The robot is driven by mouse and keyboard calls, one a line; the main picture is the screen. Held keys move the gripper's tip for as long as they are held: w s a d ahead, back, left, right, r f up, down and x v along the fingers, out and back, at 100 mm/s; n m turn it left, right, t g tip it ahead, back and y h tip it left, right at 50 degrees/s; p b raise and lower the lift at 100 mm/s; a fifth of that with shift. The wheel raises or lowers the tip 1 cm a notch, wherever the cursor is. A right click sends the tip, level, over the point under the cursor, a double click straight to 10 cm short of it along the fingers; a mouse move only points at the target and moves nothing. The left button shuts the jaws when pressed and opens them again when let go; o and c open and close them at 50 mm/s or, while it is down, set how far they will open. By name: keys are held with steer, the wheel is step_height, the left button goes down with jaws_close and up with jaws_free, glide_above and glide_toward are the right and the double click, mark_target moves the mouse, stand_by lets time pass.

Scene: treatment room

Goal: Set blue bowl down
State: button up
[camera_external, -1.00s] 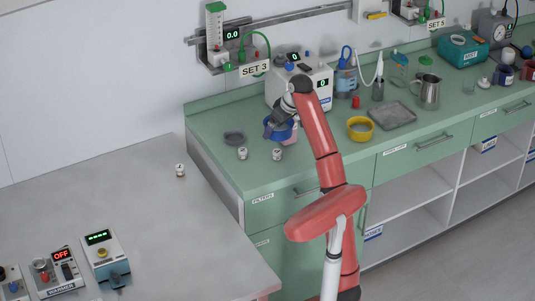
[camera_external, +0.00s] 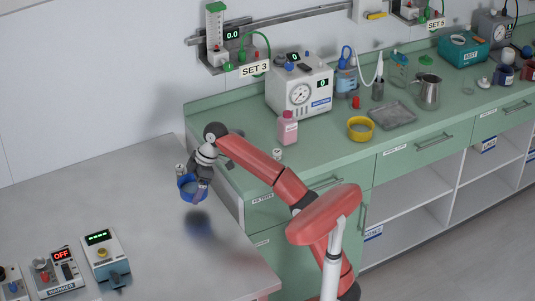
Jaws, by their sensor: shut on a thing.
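The blue bowl (camera_external: 187,193) is in my gripper (camera_external: 197,183), held above the grey table (camera_external: 130,190) near its right side. The gripper is shut on the bowl; the fingers are small and partly hidden against it. A dark shadow lies on the table below and to the right of the bowl, with a gap between, so the bowl looks raised off the surface. The bowl looks roughly upright with its opening up.
Left front are a warmer (camera_external: 62,272) and a box with a green display (camera_external: 105,258). A pink bottle (camera_external: 287,128) and yellow bowl (camera_external: 360,128) stand on the green counter. The table's middle is clear.

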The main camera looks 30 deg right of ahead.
steer(key=shift+f+b, duration=0.9)
steer(key=shift+f, duration=1.65)
steer(key=shift+f, duration=0.1)
steer(key=o, duration=0.7)
steer(key=p+v, duration=0.4)
steer(key=v, duration=0.8)
steer(key=shift+w, duration=0.1)
